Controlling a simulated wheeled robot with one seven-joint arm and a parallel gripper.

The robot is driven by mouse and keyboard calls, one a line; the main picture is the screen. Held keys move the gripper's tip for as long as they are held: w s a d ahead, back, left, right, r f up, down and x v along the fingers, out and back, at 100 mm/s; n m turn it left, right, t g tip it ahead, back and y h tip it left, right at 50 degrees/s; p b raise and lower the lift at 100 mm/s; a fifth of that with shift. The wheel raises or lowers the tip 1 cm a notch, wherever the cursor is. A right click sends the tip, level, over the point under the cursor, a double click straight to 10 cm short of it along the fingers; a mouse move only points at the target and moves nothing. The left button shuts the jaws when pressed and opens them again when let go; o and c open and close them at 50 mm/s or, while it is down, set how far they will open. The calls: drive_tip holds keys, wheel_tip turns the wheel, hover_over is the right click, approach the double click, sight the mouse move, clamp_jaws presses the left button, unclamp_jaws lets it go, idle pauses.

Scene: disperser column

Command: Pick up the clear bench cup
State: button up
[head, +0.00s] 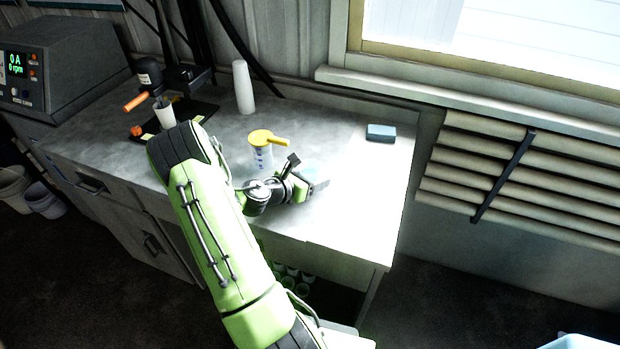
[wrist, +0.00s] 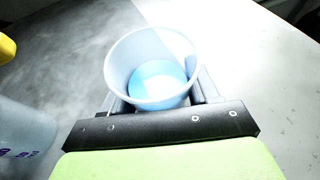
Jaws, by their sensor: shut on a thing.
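The clear bench cup (wrist: 152,62) is a translucent, open-topped cup with a pale blue look at its bottom. It sits upright between the two fingers of my gripper (wrist: 160,96) in the wrist view. The fingers are shut on it, one on each side, and the dark palm hides its near lower wall. In the head view my gripper (head: 310,184) is low over the front part of the bench, and the cup is a small pale blue patch (head: 312,171) largely hidden by it. I cannot tell whether the cup touches the bench.
A blue-grey block (head: 381,133) lies at the back right. A white cylinder (head: 243,87) and another cup (head: 165,113) by the disperser stand farther left. The bench's right end (head: 385,195) is clear.

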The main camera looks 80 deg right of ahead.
wheel_tip(320, 180, up, 10)
drive_tip(key=p, duration=0.3)
idle(0.5)
